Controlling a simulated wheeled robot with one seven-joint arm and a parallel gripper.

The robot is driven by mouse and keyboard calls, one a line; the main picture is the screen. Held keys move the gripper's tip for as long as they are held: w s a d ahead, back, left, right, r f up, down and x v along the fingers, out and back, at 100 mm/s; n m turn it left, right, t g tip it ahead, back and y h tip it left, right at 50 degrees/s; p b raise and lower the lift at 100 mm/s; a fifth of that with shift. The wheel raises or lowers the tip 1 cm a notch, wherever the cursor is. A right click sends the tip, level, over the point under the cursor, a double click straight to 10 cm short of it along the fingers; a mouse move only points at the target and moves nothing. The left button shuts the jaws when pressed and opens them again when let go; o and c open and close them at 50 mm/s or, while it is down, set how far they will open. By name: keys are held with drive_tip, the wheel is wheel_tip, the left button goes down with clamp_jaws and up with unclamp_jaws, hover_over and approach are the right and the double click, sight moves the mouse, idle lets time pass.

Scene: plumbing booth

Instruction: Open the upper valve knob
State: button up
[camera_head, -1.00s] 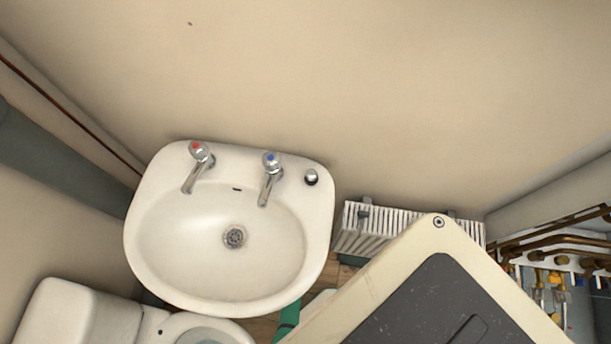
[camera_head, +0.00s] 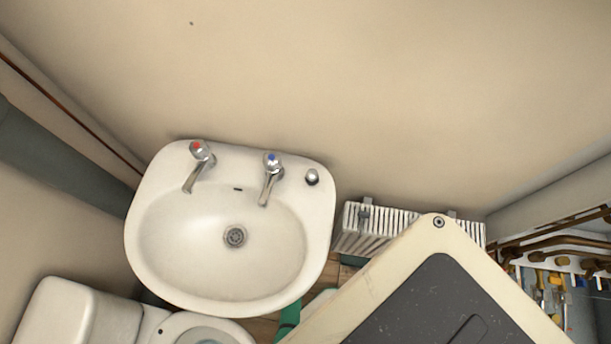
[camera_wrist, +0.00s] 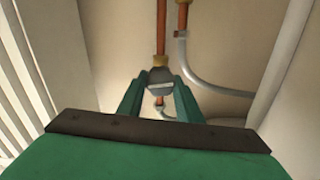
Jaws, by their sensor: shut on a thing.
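In the wrist view, a grey valve knob (camera_wrist: 160,76) sits on a vertical copper pipe (camera_wrist: 161,32) below a brass collar. My gripper (camera_wrist: 159,86) has its two green fingers on either side of this knob and is shut on it. The fingers hide part of the knob's sides, and its turn position cannot be read. I cannot tell from this view alone whether it is the upper knob. The head view does not show the gripper or this knob.
A second pipe fitting (camera_wrist: 181,34) with a curved grey pipe is close by on the right. White radiator fins (camera_wrist: 22,75) stand at the left. The head view shows a sink (camera_head: 170,255), a radiator (camera_head: 380,220) and a tool rack (camera_head: 550,265).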

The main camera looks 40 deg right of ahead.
drive_tip(key=n, duration=0.4)
drive_tip(key=shift+w+a, duration=0.1)
drive_tip(key=shift+a, duration=0.05)
drive_tip(key=n, duration=0.7)
drive_tip(key=shift+a+f+n, duration=0.1)
drive_tip(key=shift+f+n, duration=0.05)
drive_tip(key=shift+n, duration=0.15)
drive_tip(key=shift+w+n, duration=0.1)
drive_tip(key=shift+n, duration=2.1)
drive_tip(key=o, duration=1)
drive_tip(key=shift+o, duration=0.2)
